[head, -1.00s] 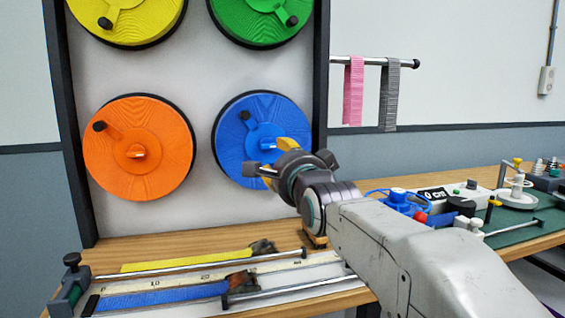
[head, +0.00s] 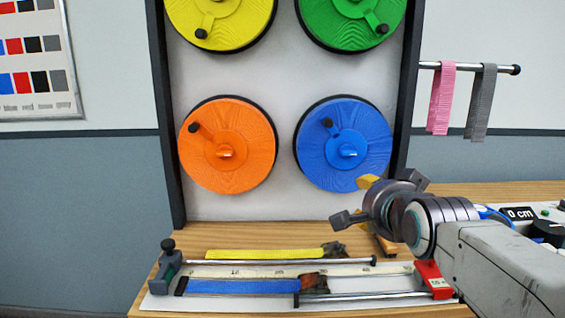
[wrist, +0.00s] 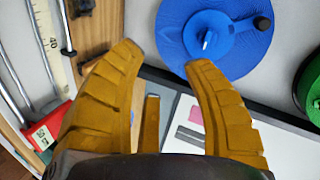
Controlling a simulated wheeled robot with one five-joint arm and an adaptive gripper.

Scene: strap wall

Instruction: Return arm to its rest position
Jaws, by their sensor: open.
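My gripper (head: 362,200) is in front of the lower right of the wall frame, below the blue reel, at the end of my arm, which reaches in from the right. In the wrist view its two yellow fingers (wrist: 163,56) are spread apart with nothing between them. The blue reel (head: 345,146) hangs on the wall panel and shows beyond the fingertips in the wrist view (wrist: 215,35). A gap between gripper and reel cannot be judged exactly.
Orange (head: 226,146), yellow (head: 220,18) and green (head: 350,18) reels hang nearby. A rail with pink (head: 441,98) and grey (head: 480,102) straps is at right.

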